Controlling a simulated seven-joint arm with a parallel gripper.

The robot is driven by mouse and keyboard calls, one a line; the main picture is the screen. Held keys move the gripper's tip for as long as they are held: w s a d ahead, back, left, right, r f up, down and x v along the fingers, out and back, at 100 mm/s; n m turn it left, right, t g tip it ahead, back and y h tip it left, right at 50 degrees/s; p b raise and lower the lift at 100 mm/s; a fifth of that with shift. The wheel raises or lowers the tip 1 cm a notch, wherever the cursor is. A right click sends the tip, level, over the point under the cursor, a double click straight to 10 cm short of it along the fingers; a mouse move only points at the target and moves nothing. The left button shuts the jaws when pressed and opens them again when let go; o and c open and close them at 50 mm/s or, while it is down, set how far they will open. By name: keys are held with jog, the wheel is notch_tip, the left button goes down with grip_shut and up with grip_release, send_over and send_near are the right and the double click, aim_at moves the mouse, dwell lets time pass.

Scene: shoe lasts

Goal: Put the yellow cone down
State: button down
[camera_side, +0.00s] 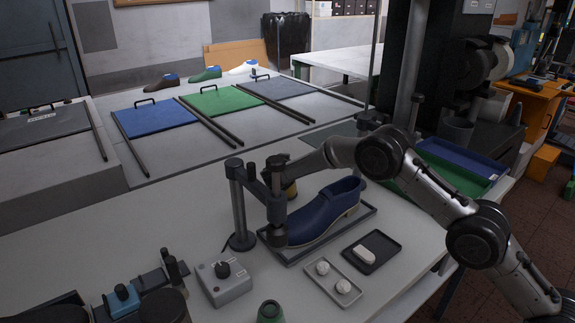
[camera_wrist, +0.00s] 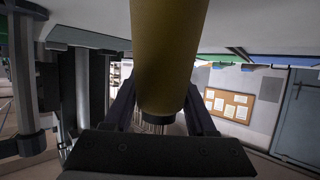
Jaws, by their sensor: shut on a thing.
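The yellow cone (camera_wrist: 168,50) fills the upper middle of the wrist view, its end between the two dark fingers of my gripper (camera_wrist: 160,112), which are shut on it. My gripper (camera_side: 284,178) there is mostly hidden, near the toe side of the blue shoe. I cannot tell whether the cone touches any surface.
A blue shoe (camera_side: 322,212) sits on a dark tray beside a post stand (camera_side: 238,205). Small trays with white pieces (camera_side: 333,283), a grey knob box (camera_side: 222,284) and a green object (camera_side: 270,312) stand in front. Bare table (camera_side: 130,225) lies left.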

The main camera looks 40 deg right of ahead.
jog(key=shift+f, duration=0.1)
jog(key=shift+c, duration=1.1)
grip_release()
jog(key=shift+f, duration=0.1)
jog(key=shift+r, duration=0.2)
jog(key=v, duration=0.5)
jog(key=shift+s+a+r, duration=0.15)
jog(key=shift+a+r, duration=0.05)
jog(key=r, duration=0.6)
jog(key=shift+d+r, duration=0.2)
jog(key=shift+r, duration=0.1)
